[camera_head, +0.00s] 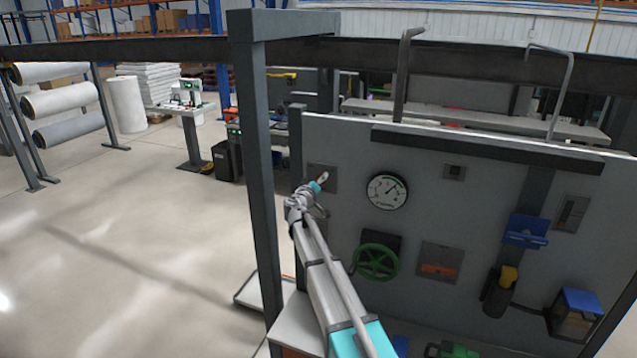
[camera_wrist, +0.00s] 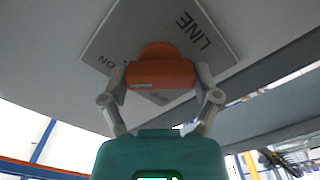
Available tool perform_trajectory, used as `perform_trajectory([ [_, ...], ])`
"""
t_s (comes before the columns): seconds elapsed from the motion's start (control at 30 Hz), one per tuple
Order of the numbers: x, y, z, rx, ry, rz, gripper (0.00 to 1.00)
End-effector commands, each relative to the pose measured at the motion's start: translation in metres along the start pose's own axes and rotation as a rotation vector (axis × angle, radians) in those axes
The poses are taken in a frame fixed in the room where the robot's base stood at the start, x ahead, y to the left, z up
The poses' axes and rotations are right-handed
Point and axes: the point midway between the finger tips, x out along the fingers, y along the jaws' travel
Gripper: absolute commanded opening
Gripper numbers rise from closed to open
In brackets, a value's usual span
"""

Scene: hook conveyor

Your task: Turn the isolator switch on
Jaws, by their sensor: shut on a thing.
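The isolator switch is a small grey plate (camera_head: 328,172) at the upper left of the upright panel, mostly behind my gripper (camera_head: 320,183). In the wrist view, its plate (camera_wrist: 212,60) sits tilted and carries the words "LINE" and "ON". Its orange handle (camera_wrist: 160,73) lies level across the picture between the two fingers of my gripper (camera_wrist: 161,79). The fingers are shut on the handle's two ends. Part of the plate's lettering is hidden by the handle.
Right of the switch, the panel (camera_head: 345,150) carries a round gauge (camera_head: 387,191), a green handwheel (camera_head: 376,262), a blue bracket (camera_head: 526,231) and a yellow-topped black device (camera_head: 499,292). A grey post (camera_head: 263,190) stands just left of my arm. Open floor (camera_head: 130,240) lies farther left.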

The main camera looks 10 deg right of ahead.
Motion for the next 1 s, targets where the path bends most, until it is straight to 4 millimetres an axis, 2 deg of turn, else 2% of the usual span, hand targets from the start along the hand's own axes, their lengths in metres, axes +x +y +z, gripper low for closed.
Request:
perform_trajectory([
  [0.6, -0.0003, -0.0001, 0.001, 0.068, -0.002, -0.001, 0.32],
  [0.63, -0.0003, -0.0001, 0.001, 0.068, -0.002, -0.001, 0.82],
  [0.7, -0.0003, 0.0, 0.001, 0.067, -0.002, -0.001, 0.95],
  [0.73, -0.0003, 0.0, 0.001, 0.067, -0.002, -0.001, 1.0],
  [1.0, -0.0002, 0.0001, 0.0006, 0.064, -0.001, 0.0, 1.0],
])
